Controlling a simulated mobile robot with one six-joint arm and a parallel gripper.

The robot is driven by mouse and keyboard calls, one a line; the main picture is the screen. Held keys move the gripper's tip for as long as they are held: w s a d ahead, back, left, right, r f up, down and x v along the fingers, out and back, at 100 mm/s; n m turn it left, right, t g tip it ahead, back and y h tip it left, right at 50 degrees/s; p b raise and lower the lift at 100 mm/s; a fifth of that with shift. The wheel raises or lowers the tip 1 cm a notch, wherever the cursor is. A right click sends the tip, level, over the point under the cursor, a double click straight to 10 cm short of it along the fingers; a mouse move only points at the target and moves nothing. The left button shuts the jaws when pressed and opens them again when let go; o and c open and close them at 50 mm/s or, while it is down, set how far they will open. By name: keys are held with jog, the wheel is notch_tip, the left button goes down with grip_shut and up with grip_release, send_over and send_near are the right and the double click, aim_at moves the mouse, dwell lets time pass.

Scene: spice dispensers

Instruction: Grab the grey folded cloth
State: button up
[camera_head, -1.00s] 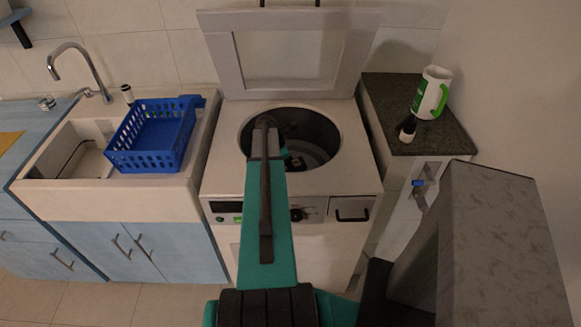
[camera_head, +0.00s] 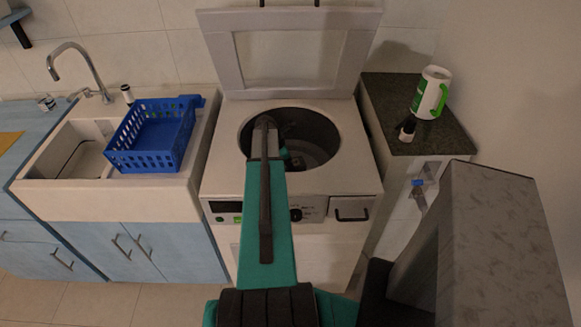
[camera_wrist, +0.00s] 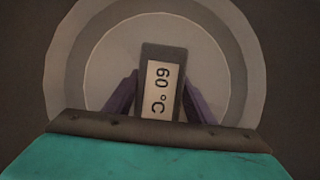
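In the head view my gripper (camera_head: 293,163) is inside the round opening of the white machine (camera_head: 225,180), mostly hidden by my arm. The cloth cannot be made out clearly there.
The machine's lid (camera_head: 222,60) stands open behind the opening. A blue basket (camera_head: 150,158) sits over the sink at left.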

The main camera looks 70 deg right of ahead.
jog(key=shift+c, duration=1.2)
jog(key=shift+r, duration=0.15)
jog(key=shift+r+b, duration=1.05)
jog(key=shift+r, duration=4)
